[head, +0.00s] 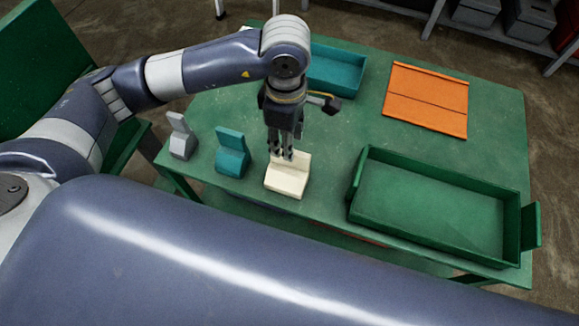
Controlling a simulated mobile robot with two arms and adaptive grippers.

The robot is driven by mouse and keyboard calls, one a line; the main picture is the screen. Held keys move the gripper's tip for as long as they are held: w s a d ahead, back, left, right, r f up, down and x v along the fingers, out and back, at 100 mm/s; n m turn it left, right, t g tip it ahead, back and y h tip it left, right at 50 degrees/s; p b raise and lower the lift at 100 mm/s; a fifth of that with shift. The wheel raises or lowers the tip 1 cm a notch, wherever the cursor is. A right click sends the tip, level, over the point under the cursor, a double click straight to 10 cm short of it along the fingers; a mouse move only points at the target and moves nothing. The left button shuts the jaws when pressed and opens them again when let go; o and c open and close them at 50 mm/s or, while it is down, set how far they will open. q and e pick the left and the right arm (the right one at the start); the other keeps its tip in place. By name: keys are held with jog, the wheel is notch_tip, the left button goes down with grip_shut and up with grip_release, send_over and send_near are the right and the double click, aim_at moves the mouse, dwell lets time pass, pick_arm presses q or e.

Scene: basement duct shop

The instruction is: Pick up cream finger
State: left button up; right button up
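The cream finger (287,184) stands on the green table near its front edge, right of a teal finger of like shape. My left gripper (283,155) points down from above, with its fingertips right at the upper part of the cream finger. The fingers cover that part, so I cannot tell whether they are closed on it or only beside it. The cream finger's base appears to rest on the table. My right gripper is not in view.
A teal finger (232,160) and a grey finger (181,145) stand left on the green table (335,190). A green tray (362,215) is at the right, an orange panel (427,98) behind it, and a teal bin (337,72) at the back.

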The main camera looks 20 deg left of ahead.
pick_arm(q)
jog(key=shift+f, duration=0.5)
jog(key=shift+w+d+f, duration=0.1)
jog(key=shift+f, duration=0.2)
jog(key=p, duration=0.3)
send_over(287, 172)
jog(key=w, duration=0.2)
notch_tip(287, 172, down, 4)
jog(key=shift+f, duration=0.6)
jog(key=shift+w, duration=0.1)
jog(key=c, duration=0.8)
grip_shut()
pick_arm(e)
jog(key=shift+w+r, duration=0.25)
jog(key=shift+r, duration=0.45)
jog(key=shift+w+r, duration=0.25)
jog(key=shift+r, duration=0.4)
